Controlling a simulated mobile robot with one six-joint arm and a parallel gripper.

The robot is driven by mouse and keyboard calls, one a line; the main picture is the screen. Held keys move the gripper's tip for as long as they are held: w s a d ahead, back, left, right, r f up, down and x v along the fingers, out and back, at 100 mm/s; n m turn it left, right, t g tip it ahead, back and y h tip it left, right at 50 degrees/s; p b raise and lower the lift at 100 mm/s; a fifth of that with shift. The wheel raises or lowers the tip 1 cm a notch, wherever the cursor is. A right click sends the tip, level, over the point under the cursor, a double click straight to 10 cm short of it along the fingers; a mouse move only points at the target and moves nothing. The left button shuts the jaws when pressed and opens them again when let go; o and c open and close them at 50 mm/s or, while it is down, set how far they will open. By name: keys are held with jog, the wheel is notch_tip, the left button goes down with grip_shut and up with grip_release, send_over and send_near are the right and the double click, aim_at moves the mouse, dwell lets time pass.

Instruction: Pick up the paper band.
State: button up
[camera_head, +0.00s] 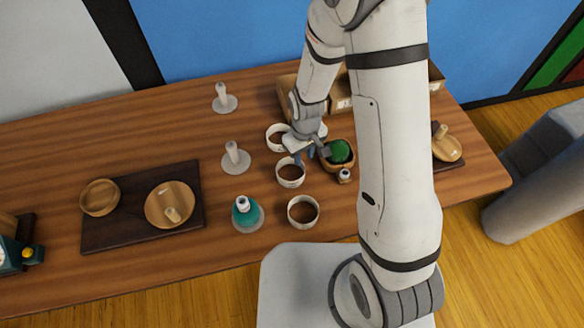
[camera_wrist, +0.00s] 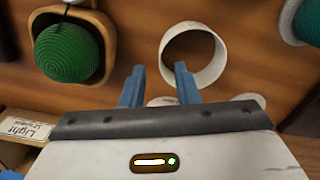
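Three white paper bands stand on the wooden table in the head view: a back one (camera_head: 270,146), a middle one (camera_head: 291,184) and a front one (camera_head: 302,223). My gripper (camera_head: 304,157) is above the table, close to the back and middle bands. In the wrist view my gripper (camera_wrist: 158,71) is open, with two blue fingers apart and nothing between them. One band (camera_wrist: 213,72) lies just beyond the fingertips, slightly right of their middle. Contact is not visible. The gripper body hides the lower part of that view, where pale edges show.
A green ball of yarn (camera_head: 339,151) sits in a wooden bowl beside my gripper. A teal spool (camera_head: 246,214) stands left of the front band. A dark board (camera_head: 126,207) holds wooden dishes. A labelled wooden box (camera_wrist: 26,125) is close by.

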aim_at(303, 163)
jog(key=shift+w+f+p, duration=0.2)
jog(key=shift+f+p, duration=0.3)
jog(key=shift+f, duration=2)
grip_shut()
